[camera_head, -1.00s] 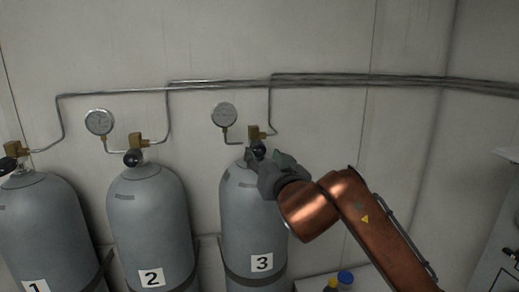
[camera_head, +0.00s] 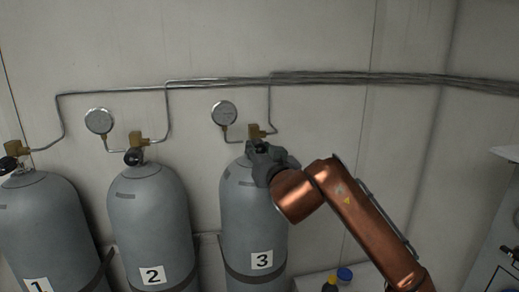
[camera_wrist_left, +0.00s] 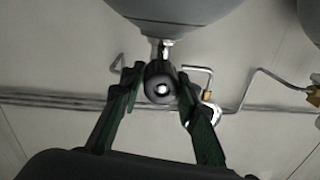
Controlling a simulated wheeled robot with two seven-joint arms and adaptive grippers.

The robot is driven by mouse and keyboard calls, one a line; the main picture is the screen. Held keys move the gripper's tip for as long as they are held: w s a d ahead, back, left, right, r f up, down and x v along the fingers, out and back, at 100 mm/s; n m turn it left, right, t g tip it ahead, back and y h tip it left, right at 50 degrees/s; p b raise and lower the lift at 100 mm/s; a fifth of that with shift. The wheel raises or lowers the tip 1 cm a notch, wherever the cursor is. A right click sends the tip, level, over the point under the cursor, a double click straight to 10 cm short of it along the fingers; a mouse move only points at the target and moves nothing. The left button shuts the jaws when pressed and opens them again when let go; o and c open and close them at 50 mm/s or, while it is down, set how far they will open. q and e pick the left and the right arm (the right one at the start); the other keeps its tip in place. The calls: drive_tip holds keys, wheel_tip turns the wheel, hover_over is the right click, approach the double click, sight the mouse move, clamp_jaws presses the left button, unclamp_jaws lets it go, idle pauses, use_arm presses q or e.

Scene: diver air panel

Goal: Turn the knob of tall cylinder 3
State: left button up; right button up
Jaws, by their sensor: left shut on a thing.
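Tall cylinder 3 (camera_head: 250,225) is a grey tank with a white "3" label, standing against the wall in the head view. A brass valve (camera_head: 256,131) sits on its top. My left gripper (camera_head: 258,148) is at this valve and hides most of the knob in the head view. In the left wrist view the round black knob (camera_wrist_left: 161,84), with a bright centre, lies between the two fingers of my left gripper. They are shut on it from both sides. My right gripper is not in view.
Cylinder 2 (camera_head: 150,220) and cylinder 1 (camera_head: 38,225) stand to the left with their own black knobs. A round gauge (camera_head: 224,113) and thin metal pipes (camera_head: 330,77) are close above cylinder 3. Small bottles with blue (camera_head: 344,274) and yellow show low at the right.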

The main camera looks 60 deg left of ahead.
use_arm(q)
drive_tip(key=c, duration=0.5)
